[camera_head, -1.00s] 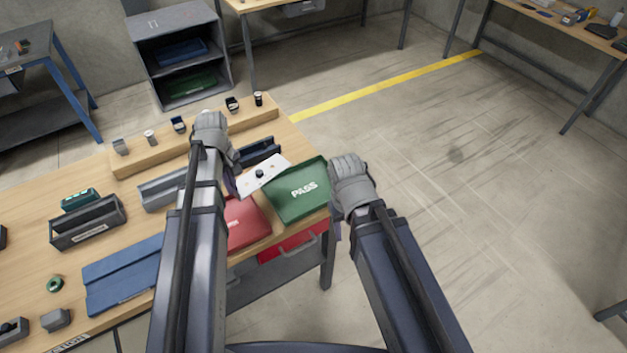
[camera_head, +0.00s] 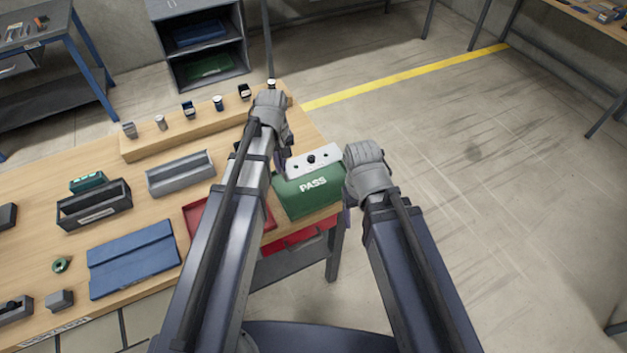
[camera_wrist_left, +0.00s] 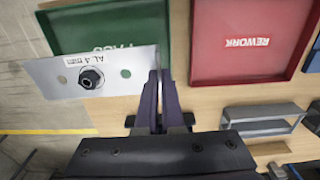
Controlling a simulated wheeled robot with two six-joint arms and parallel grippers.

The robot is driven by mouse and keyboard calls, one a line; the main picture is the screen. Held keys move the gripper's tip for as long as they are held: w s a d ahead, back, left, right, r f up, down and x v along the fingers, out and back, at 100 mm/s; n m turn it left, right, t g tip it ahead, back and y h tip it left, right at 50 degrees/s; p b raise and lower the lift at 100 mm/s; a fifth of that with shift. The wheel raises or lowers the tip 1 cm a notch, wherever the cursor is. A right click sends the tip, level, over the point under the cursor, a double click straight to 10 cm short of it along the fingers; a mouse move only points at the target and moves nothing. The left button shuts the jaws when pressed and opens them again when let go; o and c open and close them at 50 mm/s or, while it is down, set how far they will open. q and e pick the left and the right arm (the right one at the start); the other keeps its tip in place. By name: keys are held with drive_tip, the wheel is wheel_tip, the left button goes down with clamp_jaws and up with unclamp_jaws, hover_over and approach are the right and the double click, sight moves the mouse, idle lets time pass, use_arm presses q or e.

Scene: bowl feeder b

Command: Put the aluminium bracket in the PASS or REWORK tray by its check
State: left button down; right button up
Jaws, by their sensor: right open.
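The aluminium bracket (camera_head: 326,158) is a pale plate marked "AL 4 mm", with a dark bolt in its middle and a hole either side; it also shows in the left wrist view (camera_wrist_left: 115,74). My left gripper (camera_wrist_left: 162,82) is shut on one end of it, and in the head view this gripper (camera_head: 280,152) holds it over the far part of the green PASS tray (camera_head: 298,206). The red REWORK tray (camera_wrist_left: 245,66) lies beside the PASS tray, partly hidden by my left arm in the head view. My right gripper (camera_head: 350,212) is open at the tray's right, its fingers mostly hidden.
A wooden ledge (camera_head: 180,138) with several small parts runs along the table's back. A grey bin (camera_head: 180,178), a dark bin (camera_head: 95,208) and a blue mat (camera_head: 133,262) lie to the left. Open floor lies to the right.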

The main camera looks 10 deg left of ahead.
use_arm(q)
drive_tip(key=shift+d+r, duration=0.1)
drive_tip(key=shift+d, duration=0.2)
wheel_tip(320, 180, down, 10)
drive_tip(key=b, duration=1)
drive_tip(key=shift+s+f+b, duration=0.1)
drive_tip(key=shift+f+b, duration=0.4)
drive_tip(key=shift+b, duration=0.05)
drive_tip(key=shift+f, duration=0.15)
drive_tip(key=c, duration=1.1)
unclamp_jaws()
drive_tip(key=shift+o, duration=0.2)
